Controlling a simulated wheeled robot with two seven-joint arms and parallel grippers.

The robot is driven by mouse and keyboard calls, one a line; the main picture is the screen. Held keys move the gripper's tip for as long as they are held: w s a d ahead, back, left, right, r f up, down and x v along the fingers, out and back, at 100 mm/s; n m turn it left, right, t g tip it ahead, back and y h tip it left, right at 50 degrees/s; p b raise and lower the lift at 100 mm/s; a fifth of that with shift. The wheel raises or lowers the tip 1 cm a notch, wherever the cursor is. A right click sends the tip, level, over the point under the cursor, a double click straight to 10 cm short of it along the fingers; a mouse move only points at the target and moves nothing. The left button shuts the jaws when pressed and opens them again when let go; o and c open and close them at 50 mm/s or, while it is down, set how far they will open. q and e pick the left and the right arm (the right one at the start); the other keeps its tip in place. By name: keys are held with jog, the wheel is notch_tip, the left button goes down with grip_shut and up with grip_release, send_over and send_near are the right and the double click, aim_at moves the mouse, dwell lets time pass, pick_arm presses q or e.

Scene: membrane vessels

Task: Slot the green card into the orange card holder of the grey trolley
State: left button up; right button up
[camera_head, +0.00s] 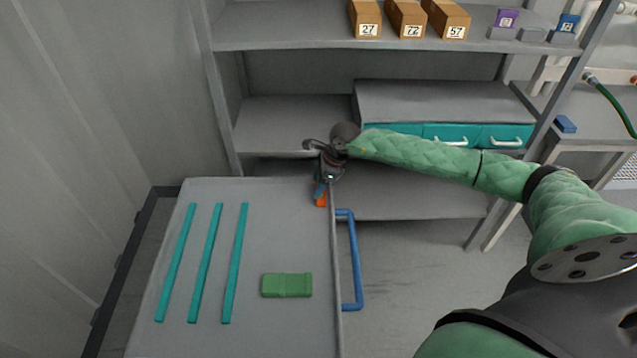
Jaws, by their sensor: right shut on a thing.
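The grey trolley (265,245) stands at the lower left with its flat top facing up. The orange card holder (321,200) is at its far right corner, beside the upright edge, partly covered by my gripper. My right gripper (320,190) points down at the holder from just above. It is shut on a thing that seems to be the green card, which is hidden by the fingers. Whether the card touches or sits in the holder cannot be told. My left gripper is not in view.
A green pad (287,285) and three teal strips (206,250) lie on the trolley top. A blue handle (354,260) sticks out on its right. Behind stands a grey shelf (290,115) with numbered boxes (405,17), a purple card (507,18) and a blue card (568,22).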

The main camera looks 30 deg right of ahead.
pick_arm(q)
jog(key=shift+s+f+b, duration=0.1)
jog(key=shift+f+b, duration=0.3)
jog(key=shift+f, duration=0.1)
pick_arm(e)
jog(key=shift+f, duration=0.2)
jog(key=o, duration=1)
pick_arm(q)
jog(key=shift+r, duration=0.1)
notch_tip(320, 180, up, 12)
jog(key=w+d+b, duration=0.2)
jog(key=b, duration=0.1)
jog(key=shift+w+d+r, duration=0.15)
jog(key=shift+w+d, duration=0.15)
pick_arm(e)
jog(key=v, duration=0.7)
jog(key=shift+s+d+r, duration=0.1)
jog(key=shift+d+r, duration=0.05)
jog(key=shift+r, duration=0.2)
